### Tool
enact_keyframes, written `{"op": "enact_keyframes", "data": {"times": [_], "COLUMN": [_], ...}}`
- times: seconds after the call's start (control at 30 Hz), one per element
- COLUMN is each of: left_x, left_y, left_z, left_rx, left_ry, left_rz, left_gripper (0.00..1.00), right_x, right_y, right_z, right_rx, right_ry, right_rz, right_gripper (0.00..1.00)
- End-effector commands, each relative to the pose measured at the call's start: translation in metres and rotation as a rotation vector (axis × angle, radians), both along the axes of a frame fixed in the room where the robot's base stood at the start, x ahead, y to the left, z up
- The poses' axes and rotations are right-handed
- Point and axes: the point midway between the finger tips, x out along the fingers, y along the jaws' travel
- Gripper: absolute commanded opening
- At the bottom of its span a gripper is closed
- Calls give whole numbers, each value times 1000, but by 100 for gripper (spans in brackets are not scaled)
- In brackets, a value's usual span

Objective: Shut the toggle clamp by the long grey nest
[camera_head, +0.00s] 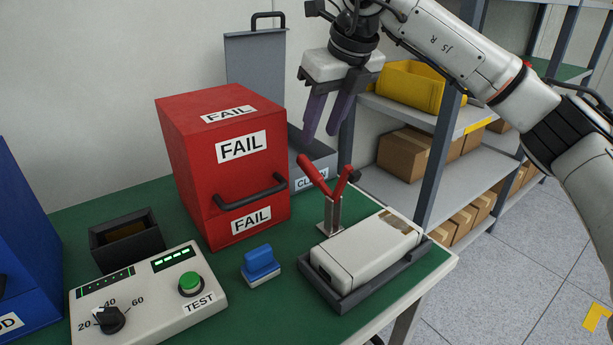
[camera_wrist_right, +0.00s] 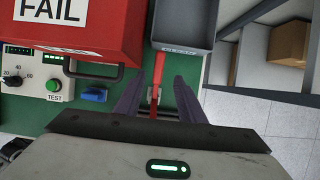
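The toggle clamp (camera_head: 333,213) stands at the back edge of the long grey nest (camera_head: 349,302). It has a grey post and two red arms that spread in a V, with a dark tip on the right arm. Its red left handle (camera_head: 313,174) is raised and leans left. A long off-white block lies in the nest. My right gripper (camera_head: 322,134) hangs above the clamp, fingers pointing down, open and empty. In the right wrist view the red handle (camera_wrist_right: 159,70) shows between the spread purple fingers (camera_wrist_right: 161,82), and contact is not visible. My left gripper is out of view.
A red FAIL box (camera_head: 222,165) stands left of the clamp. A grey bin (camera_head: 312,158) is behind it. A blue-topped block (camera_head: 261,264) and a test panel (camera_head: 150,295) lie on the green table to the left. Shelving with boxes (camera_head: 404,153) stands at right.

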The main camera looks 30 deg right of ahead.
Motion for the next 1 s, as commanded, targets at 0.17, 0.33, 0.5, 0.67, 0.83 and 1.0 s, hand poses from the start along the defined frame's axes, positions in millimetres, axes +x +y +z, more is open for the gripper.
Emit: {"op": "enact_keyframes", "data": {"times": [0.17,0.33,0.5,0.67,0.83,1.0], "left_x": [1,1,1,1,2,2], "left_y": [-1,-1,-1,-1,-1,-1], "left_z": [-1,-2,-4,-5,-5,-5], "left_rx": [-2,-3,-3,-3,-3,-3], "left_ry": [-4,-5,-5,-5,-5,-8], "left_rz": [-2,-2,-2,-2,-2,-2], "left_gripper": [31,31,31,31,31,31], "right_x": [4,14,26,35,39,39], "right_y": [1,3,5,6,7,7], "right_z": [-16,-42,-71,-90,-99,-100], "right_rx": [1,1,2,3,2,3], "right_ry": [3,4,4,2,1,0], "right_rz": [3,3,3,3,4,4], "right_gripper": [36,36,36,36,36,36]}}
